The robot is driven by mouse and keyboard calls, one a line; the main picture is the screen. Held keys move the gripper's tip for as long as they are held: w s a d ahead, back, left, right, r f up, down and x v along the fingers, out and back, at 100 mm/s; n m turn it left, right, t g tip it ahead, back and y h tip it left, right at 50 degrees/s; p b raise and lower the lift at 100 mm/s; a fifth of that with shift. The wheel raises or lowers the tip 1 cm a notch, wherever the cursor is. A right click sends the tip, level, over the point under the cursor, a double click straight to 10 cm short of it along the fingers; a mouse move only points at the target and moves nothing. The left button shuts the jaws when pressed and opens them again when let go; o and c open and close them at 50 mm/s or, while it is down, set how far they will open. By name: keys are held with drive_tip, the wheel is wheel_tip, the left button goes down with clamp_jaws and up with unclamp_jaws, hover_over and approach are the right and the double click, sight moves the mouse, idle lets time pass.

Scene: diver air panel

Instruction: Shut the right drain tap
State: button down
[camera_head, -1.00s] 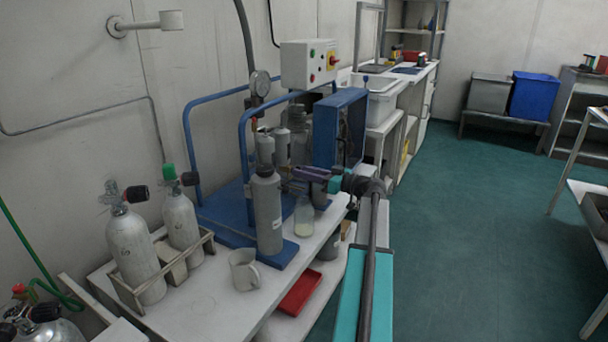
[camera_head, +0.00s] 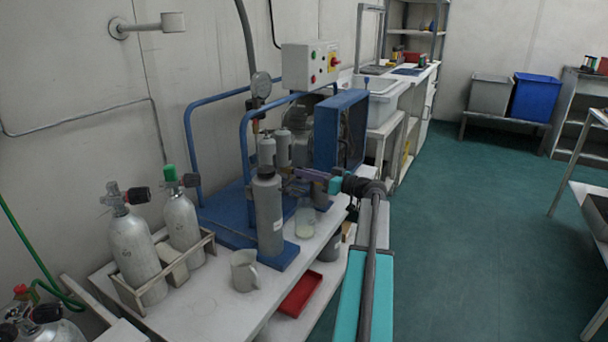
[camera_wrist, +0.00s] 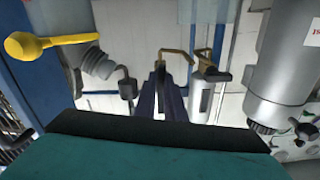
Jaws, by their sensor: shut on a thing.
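My gripper (camera_head: 292,171) has dark purple fingers. In the head view it reaches left among the fittings behind the tall grey cylinder (camera_head: 268,212). In the wrist view my gripper (camera_wrist: 159,68) shows edge-on, its fingers close together. They are shut on a small part I take for the right drain tap. That part is mostly hidden between the fingertips, and its lever angle cannot be told. Thin brass pipework (camera_wrist: 176,52) runs just right of the fingertips to a small silver cylinder (camera_wrist: 202,98).
The large grey cylinder (camera_wrist: 283,55) stands close on the right in the wrist view; a yellow-handled part (camera_wrist: 45,43) is at left. A glass jar (camera_head: 304,220) and a mug (camera_head: 244,270) stand on the bench. The green floor (camera_head: 480,230) at right is clear.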

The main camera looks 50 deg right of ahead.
drive_tip(key=shift+d+f+m+p, duration=0.15)
drive_tip(key=shift+m+p, duration=2.35)
drive_tip(key=shift+m, duration=1.55)
drive_tip(key=shift+f+m+p, duration=0.1)
drive_tip(key=shift+m+p, duration=2.4)
drive_tip(key=shift+m, duration=1.55)
drive_tip(key=c, duration=1.8)
unclamp_jaws()
drive_tip(key=shift+c, duration=0.2)
drive_tip(key=v, duration=1.4)
drive_tip(key=shift+p, duration=0.4)
